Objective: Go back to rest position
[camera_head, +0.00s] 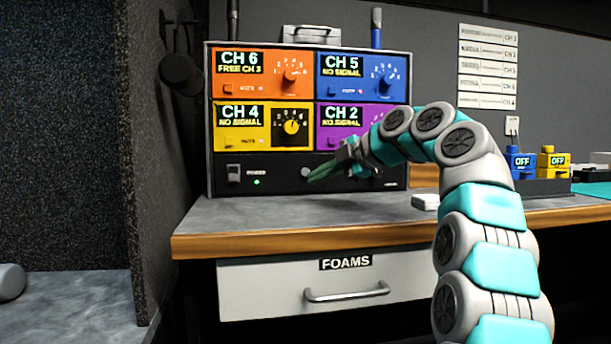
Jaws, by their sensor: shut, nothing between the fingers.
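My gripper (324,174) is shut and empty. It is in front of the lower right part of the channel receiver rack, pointing left, above the desk (290,215). My arm rises from the bottom right and bends over to the left. The rack (212,170) stands on the desk with orange CH 6 (240,70), blue CH 5 (340,90), yellow CH 4 (235,127) and purple CH 2 (335,112) modules. My arm and gripper hide part of the purple module and the rack's black base.
Below the desk is a grey drawer (270,290) labelled FOAMS with a metal handle (347,292). Blue (519,162) and yellow (553,162) packs marked OFF stand at the right. A dark partition (155,180) closes the left side. The desk's front left is clear.

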